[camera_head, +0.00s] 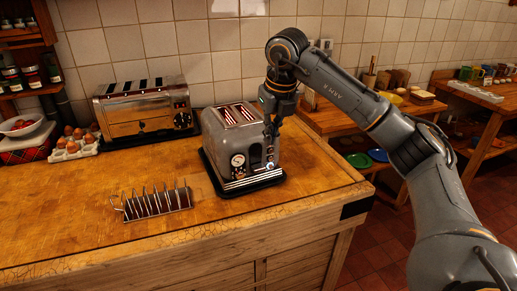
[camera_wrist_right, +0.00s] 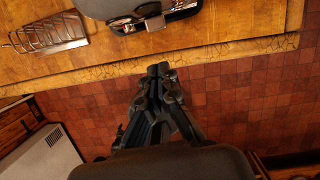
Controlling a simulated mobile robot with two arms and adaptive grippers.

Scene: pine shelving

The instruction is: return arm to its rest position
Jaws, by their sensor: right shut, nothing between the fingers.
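My right arm (camera_head: 335,90) reaches in from the right side of the head view, bent at a high elbow. Its gripper (camera_head: 270,132) points down and overlaps the right front of the grey toaster (camera_head: 215,135) in that view. The toaster (camera_wrist_right: 125,8) shows there only in part at the top, apart from the fingertips. My left gripper is in neither view.
A wire toast rack (camera_head: 150,203) stands empty on the wooden counter (camera_head: 80,225). A chrome toaster (camera_head: 145,108) and an egg tray (camera_head: 73,148) are further back. A side table (camera_head: 330,122) stands to the right. Tiled floor (camera_wrist_right: 225,110) is clear before the counter.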

